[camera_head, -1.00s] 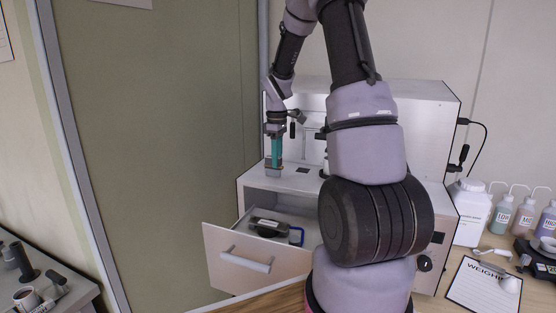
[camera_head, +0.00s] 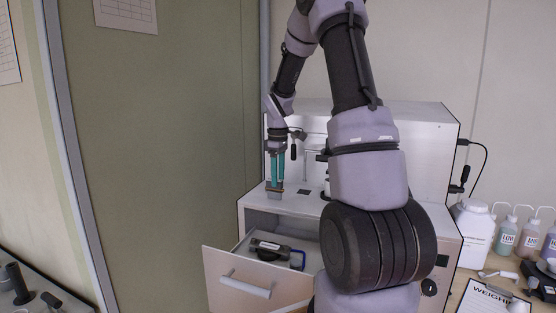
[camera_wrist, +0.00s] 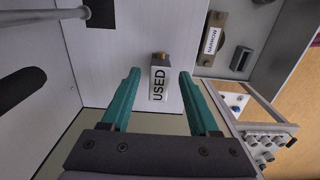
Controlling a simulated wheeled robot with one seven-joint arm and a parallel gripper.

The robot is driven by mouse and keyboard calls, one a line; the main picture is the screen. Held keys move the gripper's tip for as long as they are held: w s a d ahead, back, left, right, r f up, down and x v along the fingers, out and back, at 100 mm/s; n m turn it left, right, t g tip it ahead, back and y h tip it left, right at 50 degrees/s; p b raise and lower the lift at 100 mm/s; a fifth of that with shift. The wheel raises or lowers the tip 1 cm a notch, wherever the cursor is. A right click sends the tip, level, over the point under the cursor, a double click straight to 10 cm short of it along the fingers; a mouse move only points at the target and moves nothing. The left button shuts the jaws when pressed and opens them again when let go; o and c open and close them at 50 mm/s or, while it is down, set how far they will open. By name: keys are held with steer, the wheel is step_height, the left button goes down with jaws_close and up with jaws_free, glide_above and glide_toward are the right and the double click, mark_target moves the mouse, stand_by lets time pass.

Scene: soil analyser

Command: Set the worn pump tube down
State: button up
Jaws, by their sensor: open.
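The worn pump tube appears to be the small block with a white "USED" label and a brownish end (camera_wrist: 158,82) in the wrist view. It rests on the white top of the analyser (camera_head: 312,207), near its left front edge. My gripper (camera_head: 276,184) points down over it with its two teal fingers apart. In the wrist view the fingers (camera_wrist: 160,76) stand on either side of the block, with a visible gap at each side. In the head view the block is small and partly hidden by the fingers.
An open drawer (camera_head: 262,288) sticks out below, holding a dark part and a blue-edged item. The wrist view shows a "NARROW" label (camera_wrist: 212,40) there. A black lever (camera_head: 293,151) stands close to my gripper. Bottles (camera_head: 507,238) stand at the right.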

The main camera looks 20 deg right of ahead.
step_height(320, 180, up, 10)
steer(key=s+a+r+m+t, duration=0.2)
steer(key=s+a+r+m, duration=0.1)
steer(key=s, duration=0.5)
steer(key=s+a+r+m+t+y, duration=0.1)
steer(key=s+a+r+m+t, duration=0.1)
steer(key=s, duration=0.6)
steer(key=s+a+r+m+t+y, duration=0.1)
steer(key=s+a+r+m+t, duration=0.2)
steer(key=s+a+r+m, duration=0.2)
steer(key=s+m, duration=0.3)
steer(key=s, duration=0.1)
steer(key=shift+r, duration=0.2)
steer(key=shift+w+a, duration=0.1)
steer(key=shift+a, duration=0.1)
